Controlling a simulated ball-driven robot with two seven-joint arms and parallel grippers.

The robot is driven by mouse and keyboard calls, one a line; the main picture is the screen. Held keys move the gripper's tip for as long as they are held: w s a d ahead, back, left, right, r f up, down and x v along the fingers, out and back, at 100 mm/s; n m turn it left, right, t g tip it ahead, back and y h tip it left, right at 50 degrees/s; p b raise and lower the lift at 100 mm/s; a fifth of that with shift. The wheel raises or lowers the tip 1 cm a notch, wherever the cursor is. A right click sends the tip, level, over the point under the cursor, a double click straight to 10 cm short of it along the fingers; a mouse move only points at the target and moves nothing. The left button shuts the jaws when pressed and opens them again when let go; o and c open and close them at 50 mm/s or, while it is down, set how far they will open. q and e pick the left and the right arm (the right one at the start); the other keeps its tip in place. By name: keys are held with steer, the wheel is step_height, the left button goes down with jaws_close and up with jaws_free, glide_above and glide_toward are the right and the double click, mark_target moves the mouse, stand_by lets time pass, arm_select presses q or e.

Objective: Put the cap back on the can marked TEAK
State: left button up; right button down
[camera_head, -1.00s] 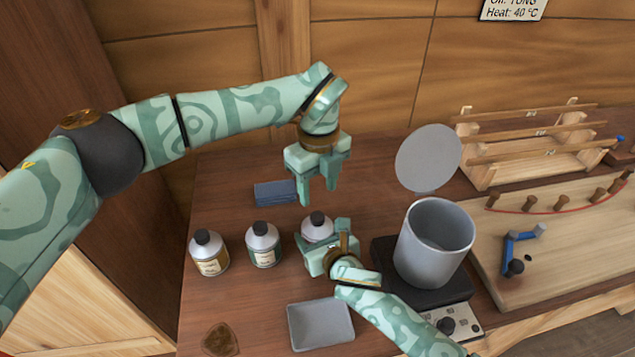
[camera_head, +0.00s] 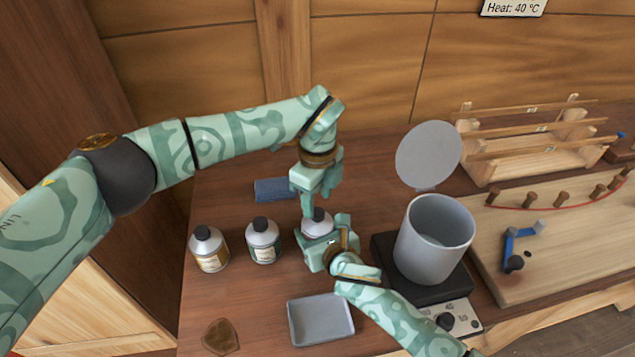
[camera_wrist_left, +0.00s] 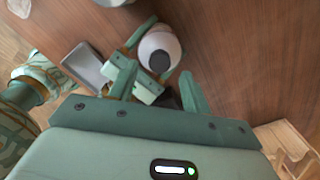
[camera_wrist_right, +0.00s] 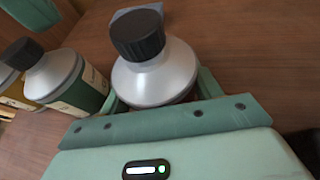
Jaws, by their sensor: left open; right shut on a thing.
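A silver can (camera_head: 315,229) stands on the bench with my right gripper (camera_head: 322,238) shut around its body. A black cap sits on top of this can, clear in the right wrist view (camera_wrist_right: 137,36); its label is hidden. My left gripper (camera_head: 316,200) is open just above it, fingers pointing down, empty. In the left wrist view the cap (camera_wrist_left: 159,61) shows just beyond the open fingers. Two similar black-capped cans stand to the left, one with a tan label (camera_head: 209,250) and one with a green label (camera_head: 263,242). I cannot read TEAK on any can.
A grey tray (camera_head: 320,322) lies in front, and a blue block (camera_head: 273,189) lies behind the cans. A grey pot (camera_head: 435,240) with a raised lid stands on a heater to the right. A pegged board (camera_head: 520,270) and wooden rack (camera_head: 535,145) are further right.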

mark_target(318, 212)
arm_select(q)
steer(key=shift+f, duration=1.7)
steer(key=c, duration=1)
steer(key=m, duration=0.5)
steer(key=shift+m, duration=0.4)
steer(key=shift+c, duration=0.2)
steer(key=m, duration=1.8)
steer(key=o, duration=1.2)
steer(key=shift+c, duration=0.2)
